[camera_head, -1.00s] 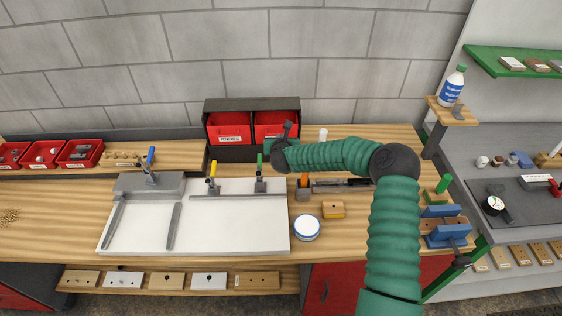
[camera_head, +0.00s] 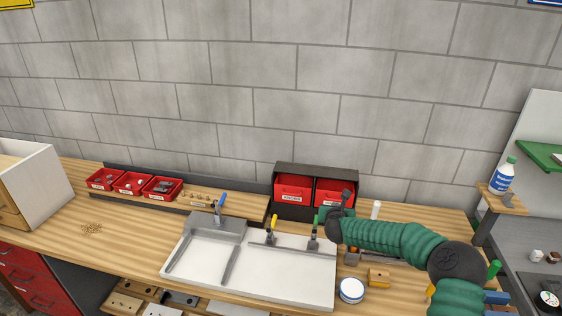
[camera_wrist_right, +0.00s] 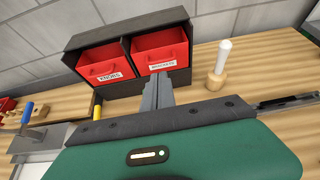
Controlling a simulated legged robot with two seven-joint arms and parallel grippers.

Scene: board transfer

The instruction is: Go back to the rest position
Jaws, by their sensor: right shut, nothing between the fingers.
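My right arm comes in from the right in the head view, dark green with a black elbow joint. Its gripper (camera_head: 345,194) is over the back of the bench, in front of the red bins. In the right wrist view the two grey fingers of this gripper (camera_wrist_right: 158,92) are together, with nothing between them. They point toward the right red bin (camera_wrist_right: 160,50) and are apart from any object that I can make out. My left arm and gripper are not in view.
A white fixture plate (camera_head: 290,275) with clamps lies on the wooden bench (camera_head: 110,250). A white-lidded tin (camera_head: 351,290) and a yellowish block (camera_head: 378,277) are below my right arm. A white-handled tool (camera_wrist_right: 221,62) stands right of the fingers.

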